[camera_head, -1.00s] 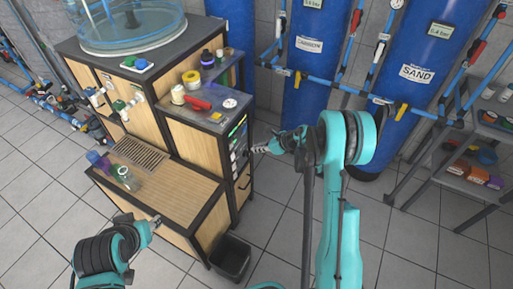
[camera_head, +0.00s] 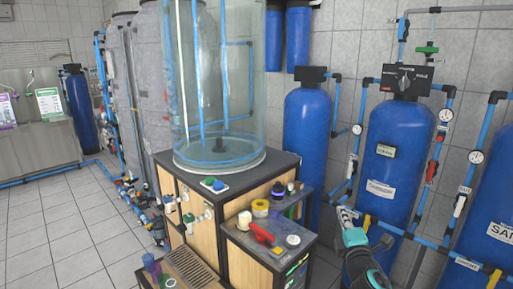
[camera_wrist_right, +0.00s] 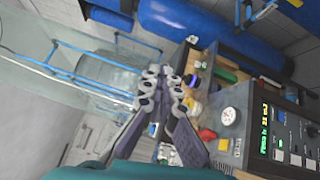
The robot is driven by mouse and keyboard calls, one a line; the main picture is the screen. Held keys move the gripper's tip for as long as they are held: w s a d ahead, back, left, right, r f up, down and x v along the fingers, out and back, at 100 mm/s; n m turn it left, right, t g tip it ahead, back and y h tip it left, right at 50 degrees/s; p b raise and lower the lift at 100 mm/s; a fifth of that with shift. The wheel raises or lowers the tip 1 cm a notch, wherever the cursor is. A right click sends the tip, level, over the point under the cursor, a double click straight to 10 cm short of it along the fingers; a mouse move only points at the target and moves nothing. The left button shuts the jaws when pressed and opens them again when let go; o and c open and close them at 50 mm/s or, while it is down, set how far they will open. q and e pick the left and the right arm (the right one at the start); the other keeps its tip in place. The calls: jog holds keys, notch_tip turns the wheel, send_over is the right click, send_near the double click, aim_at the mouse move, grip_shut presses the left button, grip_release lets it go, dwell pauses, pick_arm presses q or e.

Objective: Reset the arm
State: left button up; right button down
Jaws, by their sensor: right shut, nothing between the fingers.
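My right gripper (camera_head: 345,214) is raised in front of the blue tanks, to the right of the wooden cabinet, in the head view. In the right wrist view its two fingers (camera_wrist_right: 164,78) come together at the tips, shut with nothing between them. My teal right arm enters at the lower right of the head view. My left gripper is out of view.
The cabinet top (camera_head: 270,240) holds a red item (camera_head: 262,234), a yellow roll (camera_head: 260,208) and a gauge (camera_head: 293,241). A large clear cylinder (camera_head: 215,100) stands behind. Blue tanks (camera_head: 393,160) and pipes line the right wall. The tiled floor (camera_head: 70,235) is open at left.

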jog(key=s+d+f+m+g+h, duration=0.2)
jog(key=s+f+m+g+h, duration=0.1)
jog(key=s+m, duration=0.55)
jog(key=s+a+f+m+g+y, duration=0.2)
jog(key=s+a+f+m+g, duration=0.2)
jog(key=s+f, duration=0.4)
jog(key=s+a+f+m+g+y, duration=0.2)
jog(key=s+a+f+m+g, duration=0.2)
jog(key=s+f, duration=0.4)
jog(key=s+a+m, duration=0.1)
jog(key=s+m, duration=0.1)
jog(key=s, duration=0.2)
jog(key=shift+s+a+m, duration=0.15)
jog(key=shift+s+m, duration=0.1)
jog(key=shift+m, duration=0.1)
jog(key=shift+w, duration=0.1)
